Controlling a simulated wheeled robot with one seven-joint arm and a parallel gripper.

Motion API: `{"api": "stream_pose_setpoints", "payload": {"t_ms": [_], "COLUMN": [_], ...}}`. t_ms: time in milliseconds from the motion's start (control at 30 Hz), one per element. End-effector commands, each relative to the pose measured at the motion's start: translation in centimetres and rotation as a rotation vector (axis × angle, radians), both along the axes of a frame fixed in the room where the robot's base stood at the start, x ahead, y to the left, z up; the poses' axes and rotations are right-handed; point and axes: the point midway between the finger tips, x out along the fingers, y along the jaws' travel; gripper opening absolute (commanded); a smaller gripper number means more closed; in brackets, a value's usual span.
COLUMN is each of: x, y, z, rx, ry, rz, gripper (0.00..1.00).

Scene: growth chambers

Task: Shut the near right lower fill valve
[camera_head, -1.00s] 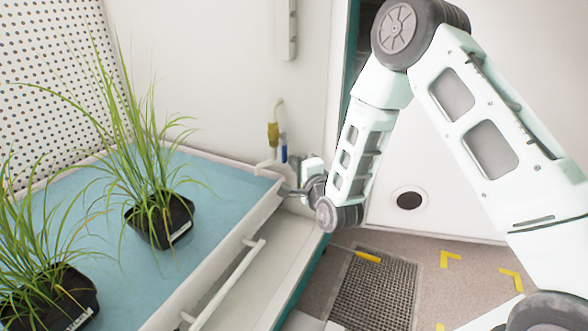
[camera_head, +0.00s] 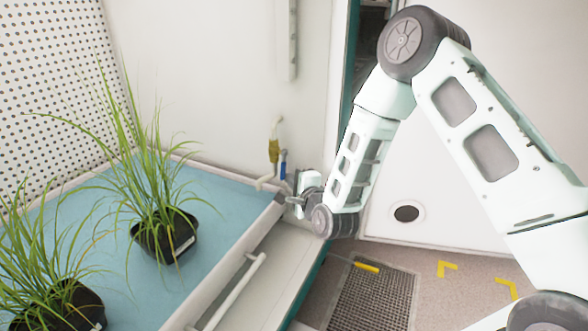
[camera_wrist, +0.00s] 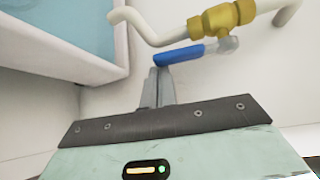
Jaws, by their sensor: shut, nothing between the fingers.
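The valve has a brass body (camera_head: 274,151) on a pale pipe against the back wall, beside the tray's far right corner. Its blue lever (camera_head: 283,165) points down, roughly in line with the pipe. In the wrist view the brass body (camera_wrist: 222,17) is at the upper right, and the blue lever (camera_wrist: 185,54) runs left from its stem. My gripper (camera_wrist: 160,72) is shut and empty, its fingertips just at or below the lever's free end; I cannot tell whether they touch. In the head view my gripper (camera_head: 292,199) is below the valve, partly hidden by my wrist.
A blue-topped tray (camera_head: 215,190) with potted grassy plants (camera_head: 165,237) fills the left, with a white rail (camera_head: 232,290) along its front. Its edge (camera_wrist: 60,58) is close to the left of my fingers. A floor grate (camera_head: 375,300) is at lower right.

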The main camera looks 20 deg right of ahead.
Motion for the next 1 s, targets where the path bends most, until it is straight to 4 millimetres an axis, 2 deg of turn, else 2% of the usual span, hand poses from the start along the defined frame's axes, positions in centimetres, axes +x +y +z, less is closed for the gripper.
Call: {"api": "stream_pose_setpoints", "payload": {"t_ms": [33,467,1000], "x": [-0.2,-2.2,-3.8], "y": [0.2,2.1,3.9], "z": [1.0,2.1,4.6], "rx": [0.033,0.324,0.687], "ry": [0.032,0.320,0.678], "rz": [-0.001,-0.002,-0.004], "gripper": [0.00,0.00,0.00]}}
